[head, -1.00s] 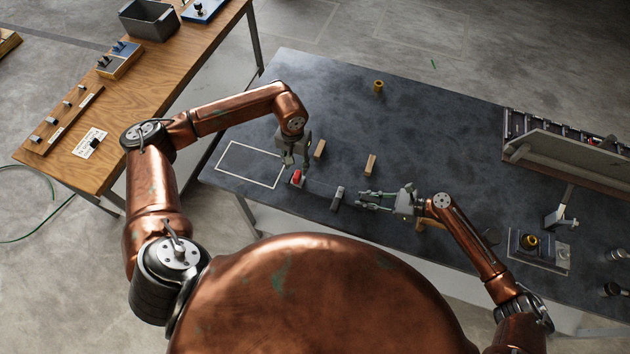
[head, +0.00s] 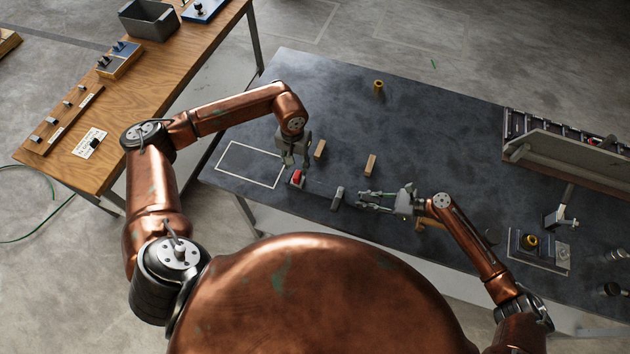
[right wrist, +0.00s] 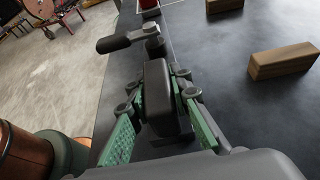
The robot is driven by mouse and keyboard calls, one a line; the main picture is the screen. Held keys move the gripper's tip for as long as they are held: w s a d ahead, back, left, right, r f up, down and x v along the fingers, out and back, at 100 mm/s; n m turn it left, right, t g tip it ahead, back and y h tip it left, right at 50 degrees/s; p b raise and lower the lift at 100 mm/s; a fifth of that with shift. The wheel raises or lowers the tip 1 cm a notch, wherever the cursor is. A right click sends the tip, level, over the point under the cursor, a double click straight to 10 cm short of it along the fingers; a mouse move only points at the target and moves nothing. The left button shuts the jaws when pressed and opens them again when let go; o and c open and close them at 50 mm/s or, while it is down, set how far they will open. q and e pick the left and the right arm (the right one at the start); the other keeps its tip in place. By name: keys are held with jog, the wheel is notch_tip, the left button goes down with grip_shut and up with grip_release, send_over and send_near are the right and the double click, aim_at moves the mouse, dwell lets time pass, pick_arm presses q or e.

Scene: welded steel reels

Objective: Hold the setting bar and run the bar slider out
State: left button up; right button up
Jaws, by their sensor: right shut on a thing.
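A small red block (head: 297,176) sits near the front edge of the dark table; its end also shows at the top of the right wrist view (right wrist: 149,4). My left gripper (head: 297,164) points down right at it; whether its fingers grip it is too small to tell. A grey upright piece (head: 337,198) stands to the right of the red block. My right gripper (head: 364,199) points left towards that piece. In the right wrist view its green-padded fingers are shut on a dark block (right wrist: 160,90). A black handle on a metal post (right wrist: 118,42) is just beyond. I cannot make out which part is the slider.
Two wooden blocks (head: 320,149) (head: 370,164) lie behind the grippers. A brass cylinder (head: 378,86) stands further back. A white outlined rectangle (head: 250,165) is at left. A rack (head: 570,155) and a plate with a brass knob (head: 538,250) are at right.

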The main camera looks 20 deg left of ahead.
jog(key=o, duration=0.8)
jog(key=shift+o, duration=0.4)
jog(key=o, duration=0.3)
jog(key=o, duration=0.4)
jog(key=o, duration=0.4)
jog(key=o, duration=0.4)
